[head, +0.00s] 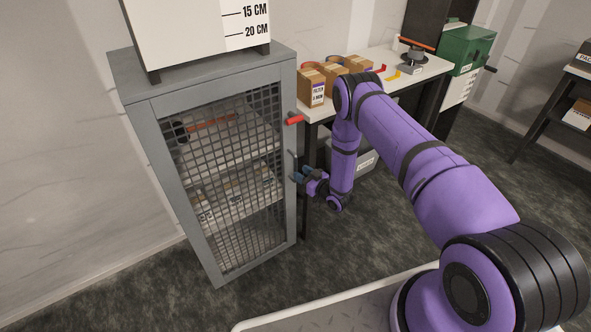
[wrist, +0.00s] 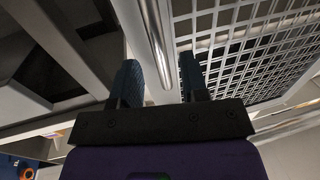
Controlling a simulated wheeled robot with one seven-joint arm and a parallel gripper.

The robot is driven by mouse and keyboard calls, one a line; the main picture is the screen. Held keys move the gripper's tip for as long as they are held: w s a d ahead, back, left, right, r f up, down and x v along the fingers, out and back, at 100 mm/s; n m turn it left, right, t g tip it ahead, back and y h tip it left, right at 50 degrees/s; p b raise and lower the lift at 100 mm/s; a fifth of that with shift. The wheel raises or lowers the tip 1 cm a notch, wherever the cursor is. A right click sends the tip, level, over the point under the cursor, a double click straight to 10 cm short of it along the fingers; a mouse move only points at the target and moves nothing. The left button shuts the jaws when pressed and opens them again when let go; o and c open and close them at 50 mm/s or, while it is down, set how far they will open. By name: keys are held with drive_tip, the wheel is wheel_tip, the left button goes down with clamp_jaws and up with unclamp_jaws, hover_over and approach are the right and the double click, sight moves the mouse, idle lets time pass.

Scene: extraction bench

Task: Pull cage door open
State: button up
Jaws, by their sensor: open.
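The cage (head: 147,130) is a tall grey metal cabinet at the left of the head view. Its mesh door (head: 228,165) looks flush with the frame. A grey upright handle bar (head: 292,163) is on the door's right edge; in the wrist view the bar (wrist: 155,35) is shiny and comes down between the two fingers. My gripper (head: 299,173) is at the handle, with blue finger pads. In the wrist view my gripper (wrist: 160,75) is open, with a gap on each side of the bar. A red latch grip (head: 294,119) sticks out above the handle.
Shelves with several items show behind the mesh. A white box with a scale (head: 200,35) stands on the cage. The floor (head: 130,285) before the cage is clear.

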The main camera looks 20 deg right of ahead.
sight(295, 181)
drive_tip(key=shift+x, duration=2)
clamp_jaws()
